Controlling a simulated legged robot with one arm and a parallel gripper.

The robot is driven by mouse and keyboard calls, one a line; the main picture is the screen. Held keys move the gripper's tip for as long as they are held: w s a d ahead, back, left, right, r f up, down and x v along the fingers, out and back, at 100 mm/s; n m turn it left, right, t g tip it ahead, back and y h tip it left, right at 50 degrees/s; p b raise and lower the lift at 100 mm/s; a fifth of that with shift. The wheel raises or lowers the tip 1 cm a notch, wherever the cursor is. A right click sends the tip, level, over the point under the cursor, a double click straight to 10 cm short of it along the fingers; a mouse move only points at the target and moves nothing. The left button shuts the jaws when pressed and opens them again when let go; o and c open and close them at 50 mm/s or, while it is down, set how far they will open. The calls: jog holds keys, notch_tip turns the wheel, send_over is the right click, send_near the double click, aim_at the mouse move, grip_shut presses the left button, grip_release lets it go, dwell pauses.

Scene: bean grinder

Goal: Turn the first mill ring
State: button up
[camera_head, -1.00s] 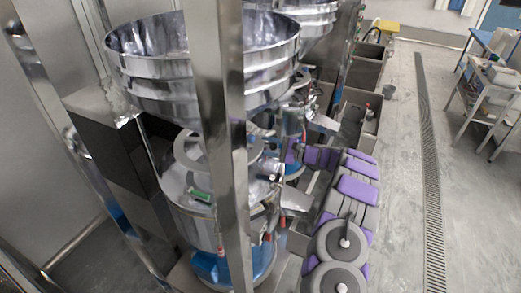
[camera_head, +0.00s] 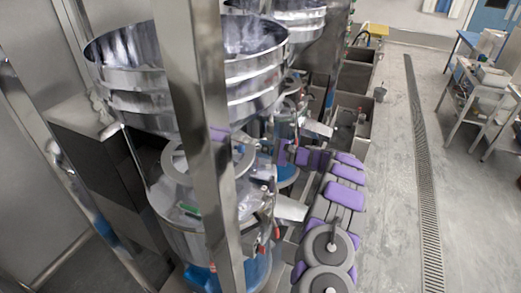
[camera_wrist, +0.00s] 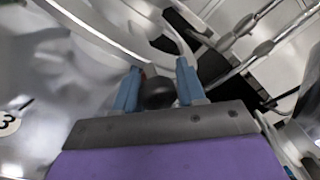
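The nearest mill (camera_head: 190,230) is a silver drum under a wide steel hopper (camera_head: 125,80). A silver ring (camera_head: 178,165) shows around its upper part, partly hidden by a steel post. In the head view my grey and purple arm runs along the right of the mills and bends left between them; its fingertips are hidden there. In the wrist view my gripper (camera_wrist: 158,85) has two blue fingers, one on each side of a dark round knob (camera_wrist: 158,92). Whether they press on it is unclear. A curved silver surface carries a "3" mark (camera_wrist: 8,123) at the left.
The steel post (camera_head: 200,140) stands in front of the nearest mill. A second hopper (camera_head: 300,18) and grey bins (camera_head: 352,115) are behind. A floor drain (camera_head: 422,170) runs down the clear floor at right, with a trolley (camera_head: 485,90) beyond.

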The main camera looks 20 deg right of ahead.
jog(key=o, duration=0.3)
jog(key=shift+a, duration=0.1)
jog(key=v, duration=1.7)
jog(key=shift+d+p, duration=0.25)
jog(key=shift+p, duration=0.15)
jog(key=shift+s, duration=0.1)
